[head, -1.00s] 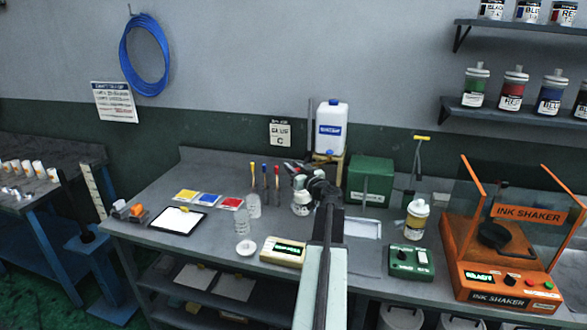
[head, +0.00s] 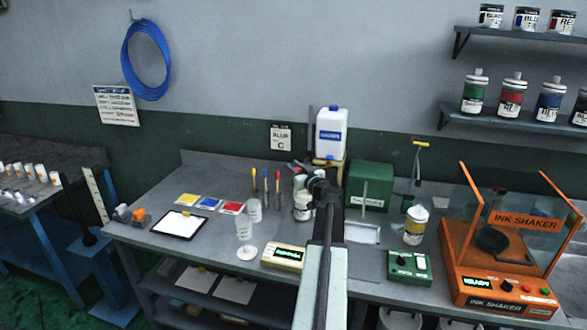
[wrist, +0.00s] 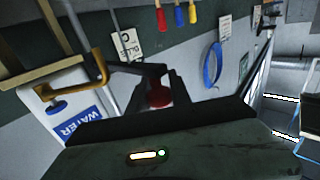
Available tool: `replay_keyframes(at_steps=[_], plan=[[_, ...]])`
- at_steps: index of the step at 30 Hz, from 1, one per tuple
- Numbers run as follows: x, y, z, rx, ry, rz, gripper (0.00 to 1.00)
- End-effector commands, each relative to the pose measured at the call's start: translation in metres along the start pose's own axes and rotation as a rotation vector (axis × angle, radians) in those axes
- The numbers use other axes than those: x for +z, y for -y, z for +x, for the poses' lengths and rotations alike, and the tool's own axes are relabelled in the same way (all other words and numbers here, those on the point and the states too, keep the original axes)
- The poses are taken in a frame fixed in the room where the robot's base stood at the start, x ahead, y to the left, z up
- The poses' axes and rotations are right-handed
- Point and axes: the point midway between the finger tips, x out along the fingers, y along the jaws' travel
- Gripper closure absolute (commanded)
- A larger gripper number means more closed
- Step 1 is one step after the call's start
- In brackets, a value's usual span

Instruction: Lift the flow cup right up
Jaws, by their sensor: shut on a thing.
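My gripper (wrist: 160,88) is shut on the flow cup (wrist: 158,97), of which only a red rounded part shows between the fingertips in the wrist view. In the head view my gripper (head: 303,168) is above a white can (head: 303,208) on the bench. A pale piece shows between gripper and can there, too small to tell for sure as the cup's body. My arm hides part of this spot, and I cannot tell whether the cup is clear of the can.
A white water container (head: 331,130) and a green box (head: 369,185) stand close behind and right. The air above is mostly free.

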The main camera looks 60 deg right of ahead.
Motion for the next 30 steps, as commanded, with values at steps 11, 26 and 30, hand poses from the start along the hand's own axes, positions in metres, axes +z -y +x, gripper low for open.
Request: replay_keyframes(at_steps=[11, 26, 30], plan=[[-0.111, -0.001, 0.0, 0.001, -0.001, 0.001, 1.0], [-0.181, -0.002, -0.001, 0.002, -0.002, 0.003, 1.0], [-0.179, -0.002, 0.0, 0.003, -0.003, 0.004, 1.0]])
